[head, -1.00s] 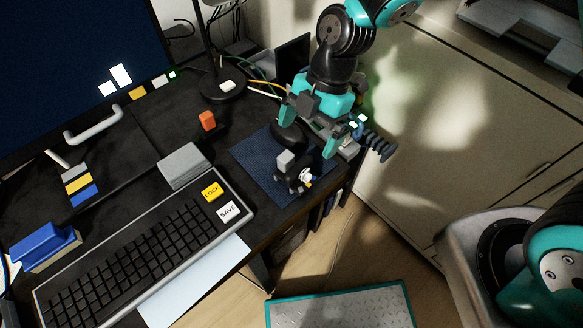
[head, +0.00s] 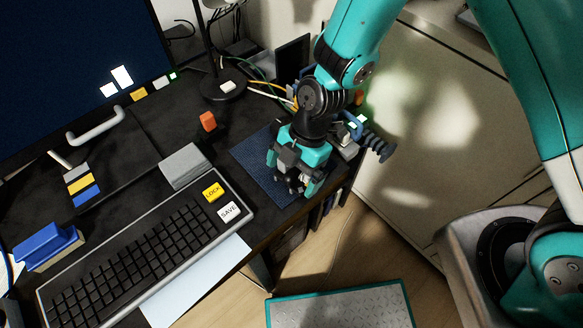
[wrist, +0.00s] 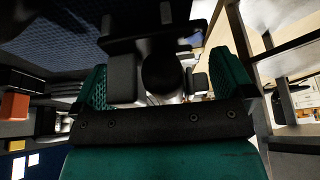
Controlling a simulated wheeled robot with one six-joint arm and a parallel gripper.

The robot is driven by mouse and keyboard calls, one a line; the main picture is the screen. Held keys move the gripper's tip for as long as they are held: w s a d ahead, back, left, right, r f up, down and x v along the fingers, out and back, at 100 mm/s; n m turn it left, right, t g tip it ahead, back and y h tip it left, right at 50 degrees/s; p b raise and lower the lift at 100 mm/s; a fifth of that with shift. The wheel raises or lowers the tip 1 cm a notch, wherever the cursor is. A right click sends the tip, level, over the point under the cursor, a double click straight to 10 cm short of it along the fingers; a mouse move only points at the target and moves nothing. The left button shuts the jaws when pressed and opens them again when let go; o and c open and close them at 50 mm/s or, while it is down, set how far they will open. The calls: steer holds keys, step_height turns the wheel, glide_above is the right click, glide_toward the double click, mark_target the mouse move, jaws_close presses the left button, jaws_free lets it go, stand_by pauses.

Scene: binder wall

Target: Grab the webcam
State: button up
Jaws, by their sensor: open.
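The webcam is a small dark device with grey parts on the blue mat (head: 252,161) near the desk's right edge. In the head view my gripper (head: 292,176) is right over it, pointing down, and hides most of it. In the wrist view my gripper (wrist: 162,80) is open, with a teal finger on each side. Between the fingers show a dark round part and grey blocks of the webcam (wrist: 160,72). I cannot tell whether either finger touches it.
A keyboard (head: 135,250) with yellow and white keys lies to the left. A dark ribbed object (head: 378,147) sticks out past the right edge.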

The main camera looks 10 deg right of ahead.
steer(key=c, duration=0.8)
steer(key=shift+c, duration=0.2)
steer(key=shift+r, duration=0.15)
